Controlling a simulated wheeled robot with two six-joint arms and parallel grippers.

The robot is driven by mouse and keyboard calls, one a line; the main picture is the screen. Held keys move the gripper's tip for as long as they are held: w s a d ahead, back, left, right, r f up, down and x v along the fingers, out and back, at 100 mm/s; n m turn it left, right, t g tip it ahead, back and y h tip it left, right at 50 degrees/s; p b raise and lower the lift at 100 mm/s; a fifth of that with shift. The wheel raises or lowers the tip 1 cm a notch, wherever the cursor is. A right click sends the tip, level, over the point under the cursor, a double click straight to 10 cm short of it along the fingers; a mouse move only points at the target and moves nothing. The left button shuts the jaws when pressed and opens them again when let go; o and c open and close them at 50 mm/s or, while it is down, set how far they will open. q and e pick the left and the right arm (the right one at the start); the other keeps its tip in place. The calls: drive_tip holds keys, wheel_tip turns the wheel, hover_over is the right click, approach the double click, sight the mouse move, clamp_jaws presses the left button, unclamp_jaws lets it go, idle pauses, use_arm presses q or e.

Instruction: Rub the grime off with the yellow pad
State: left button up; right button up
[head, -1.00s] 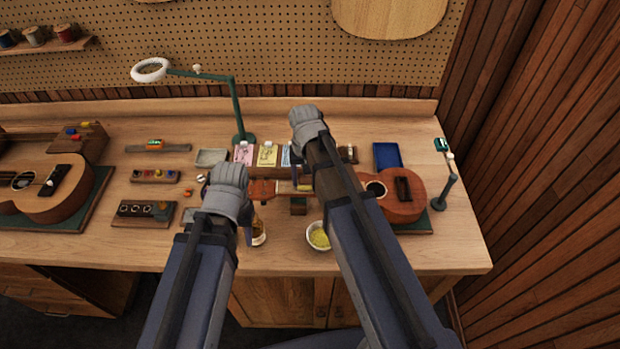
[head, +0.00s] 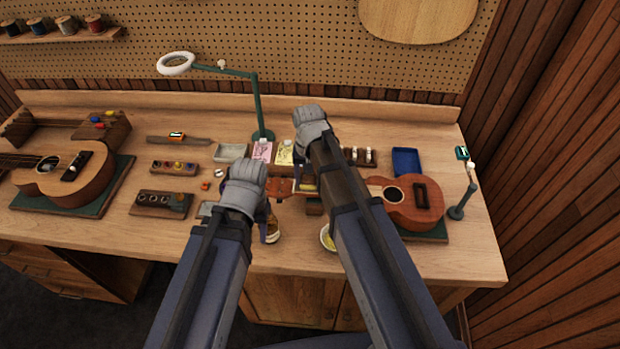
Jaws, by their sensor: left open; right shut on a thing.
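The small brown ukulele (head: 403,215) lies on the bench at the right, its neck running left to the headstock (head: 277,190). My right gripper (head: 308,176) is shut on the yellow pad (head: 309,185), which is over the neck near the headstock. Whether the pad touches the neck cannot be told. My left gripper (head: 268,226) is open, low beside a small bottle (head: 273,236), and appears empty. My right arm hides the middle of the neck. I cannot make out the grime.
A bowl (head: 327,240) with yellow contents is partly behind my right arm. A lamp (head: 258,105), pink card (head: 262,151) and blue tray (head: 407,162) stand behind. A larger ukulele (head: 75,185) lies at the left. Bare bench shows at the front left.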

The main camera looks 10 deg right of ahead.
drive_tip(key=shift+s+d+f, duration=0.1)
drive_tip(key=shift+s+d, duration=0.1)
drive_tip(key=shift+d, duration=0.45)
drive_tip(key=shift+s+d+r, duration=0.1)
drive_tip(key=shift+s+d, duration=0.15)
drive_tip(key=shift+d, duration=0.45)
drive_tip(key=shift+s+d+f, duration=0.1)
drive_tip(key=shift+s+d, duration=0.1)
drive_tip(key=shift+d, duration=0.45)
drive_tip(key=shift+d, duration=0.1)
drive_tip(key=shift+s+d, duration=0.25)
drive_tip(key=shift+d, duration=0.8)
drive_tip(key=shift+s+d, duration=0.25)
drive_tip(key=shift+d, duration=0.75)
drive_tip(key=shift+a, duration=0.1)
wheel_tip(320, 180, up, 6)
drive_tip(key=p, duration=0.6)
wheel_tip(320, 180, up, 3)
drive_tip(key=p, duration=0.3)
